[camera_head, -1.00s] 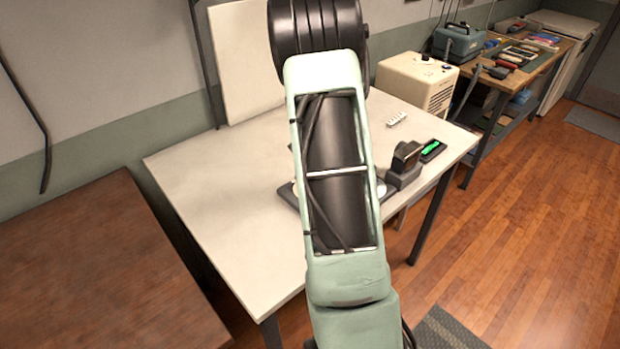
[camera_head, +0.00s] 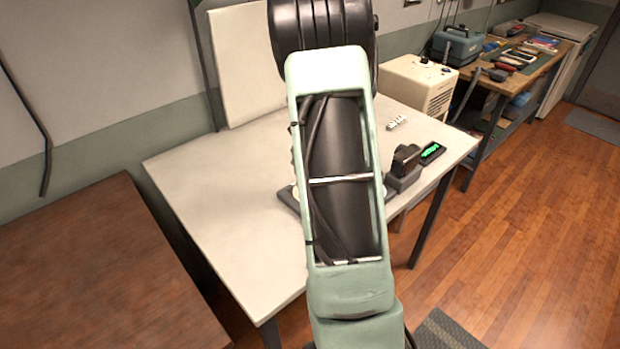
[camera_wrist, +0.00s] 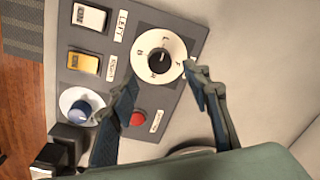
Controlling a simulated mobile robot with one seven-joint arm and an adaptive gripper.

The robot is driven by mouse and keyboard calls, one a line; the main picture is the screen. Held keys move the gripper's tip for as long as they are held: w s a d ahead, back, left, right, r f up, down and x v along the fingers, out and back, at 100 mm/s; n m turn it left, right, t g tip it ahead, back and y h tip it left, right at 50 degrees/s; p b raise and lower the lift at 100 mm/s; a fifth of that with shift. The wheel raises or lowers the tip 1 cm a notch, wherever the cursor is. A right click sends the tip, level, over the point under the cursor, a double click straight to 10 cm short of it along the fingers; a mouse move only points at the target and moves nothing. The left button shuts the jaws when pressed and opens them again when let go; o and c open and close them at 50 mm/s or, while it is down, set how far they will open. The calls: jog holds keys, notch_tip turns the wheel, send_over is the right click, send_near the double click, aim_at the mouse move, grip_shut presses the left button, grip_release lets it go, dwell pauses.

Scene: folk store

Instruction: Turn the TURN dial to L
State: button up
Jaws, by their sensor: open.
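In the wrist view a grey control panel (camera_wrist: 112,57) lies on the pale table. A black dial knob (camera_wrist: 160,61) sits on a round cream plate with dark letters, one of which looks like an L above the knob. The knob's pointer direction is too small to tell, and I cannot read a TURN label. My gripper (camera_wrist: 160,79) is open, its two fingers apart on either side of the lower part of the dial plate. I cannot tell whether they touch it. In the head view my arm hides the gripper and most of the panel (camera_head: 287,194).
The panel also has a white switch (camera_wrist: 89,17), a yellow switch (camera_wrist: 84,64), a blue knob (camera_wrist: 80,109) and a red button (camera_wrist: 138,118). A dark device (camera_head: 404,172) and a green-lit display (camera_head: 432,152) stand right of my arm. The table's left side is clear.

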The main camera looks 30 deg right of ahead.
notch_tip(320, 180, up, 7)
jog(key=shift+s+d, duration=0.15)
jog(key=shift+f, duration=0.1)
dwell(0.4)
